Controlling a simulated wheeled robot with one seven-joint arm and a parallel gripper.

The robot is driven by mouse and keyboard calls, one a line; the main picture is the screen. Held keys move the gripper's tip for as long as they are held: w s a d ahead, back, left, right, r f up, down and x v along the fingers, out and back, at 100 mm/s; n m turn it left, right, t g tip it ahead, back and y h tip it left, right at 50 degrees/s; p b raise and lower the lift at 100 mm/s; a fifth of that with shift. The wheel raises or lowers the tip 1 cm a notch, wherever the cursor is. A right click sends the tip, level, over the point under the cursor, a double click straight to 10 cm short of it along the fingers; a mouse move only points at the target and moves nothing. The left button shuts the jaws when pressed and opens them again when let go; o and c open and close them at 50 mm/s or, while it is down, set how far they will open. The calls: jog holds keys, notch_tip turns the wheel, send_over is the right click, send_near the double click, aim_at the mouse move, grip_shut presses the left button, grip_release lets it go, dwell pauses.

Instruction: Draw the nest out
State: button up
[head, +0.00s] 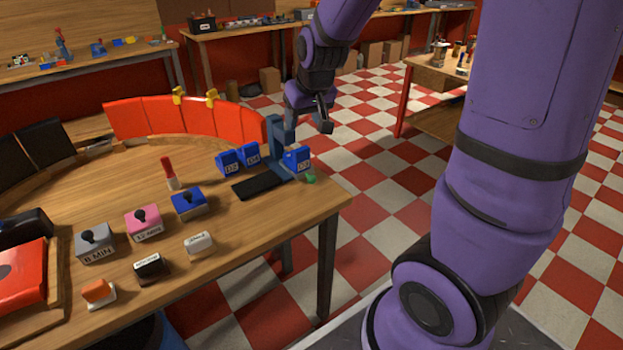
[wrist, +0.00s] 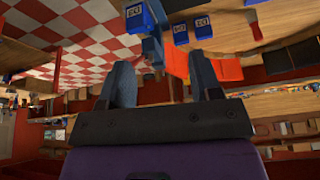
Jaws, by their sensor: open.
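My gripper (head: 311,120) hangs over the table's far right corner, near the blue upright post (head: 277,135) of a small fixture. In the wrist view its two fingers (wrist: 165,75) are apart with nothing held between them. The fixture has a dark flat slab (head: 258,187) at its foot. A blue block (head: 297,160) stands at its right, with a small green piece (head: 310,179) beside it. The wrist view shows blue blocks (wrist: 138,17) upside down. I cannot tell which part is the nest.
Several knobbed and labelled blocks (head: 143,222) stand on the wooden table (head: 220,270), with a red-tipped piece (head: 168,172) among them. A curved row of red-orange panels (head: 160,116) lines the back. Chequered floor (head: 400,170) lies open to the right.

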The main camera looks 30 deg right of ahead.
jog(key=w+d+f+h, duration=0.1)
jog(key=w+d+f, duration=0.15)
jog(key=f, duration=0.25)
jog(key=w+d+f, duration=0.1)
jog(key=w+f, duration=0.2)
jog(key=f, duration=0.2)
jog(key=h, duration=0.1)
send_near(312, 177)
jog(key=shift+g, duration=0.3)
jog(key=x, duration=1)
jog(key=shift+w+f, duration=0.15)
jog(key=shift+w, duration=0.15)
